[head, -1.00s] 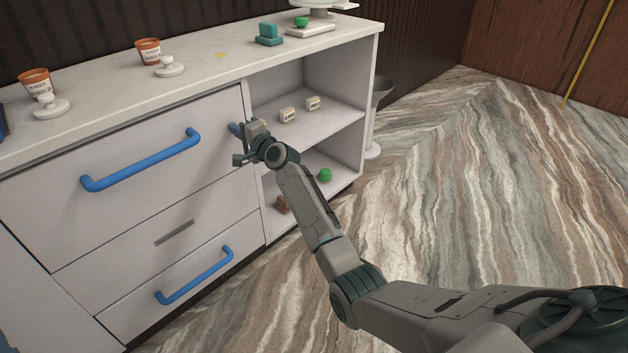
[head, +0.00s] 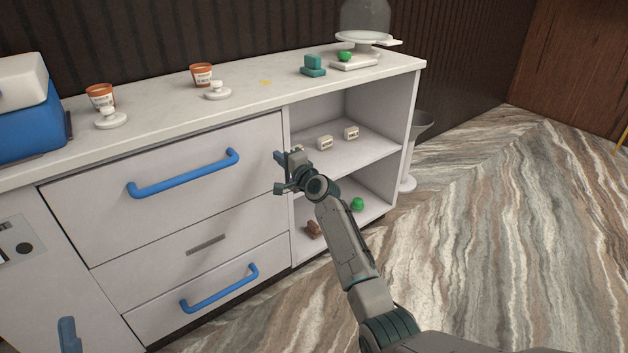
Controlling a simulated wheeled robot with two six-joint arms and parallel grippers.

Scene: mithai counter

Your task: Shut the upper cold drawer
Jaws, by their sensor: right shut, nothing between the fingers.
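The upper drawer (head: 92,216) is the wide white front under the counter top, with a long blue bar handle (head: 185,175). Its front looks about flush with the panels below it; a small gap is hard to tell. My right gripper (head: 284,172) is shut and empty, near the drawer's right edge beside the open shelves. It is to the right of the handle and apart from it. Whether it touches the drawer front is not clear.
Below are a panel with a grey slot (head: 206,245) and a lower drawer with a blue handle (head: 220,290). Open shelves (head: 375,140) hold small blocks. Orange cups (head: 202,75), white knobbed pieces and a blue box (head: 35,130) stand on the counter (head: 240,95). Floor is free at right.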

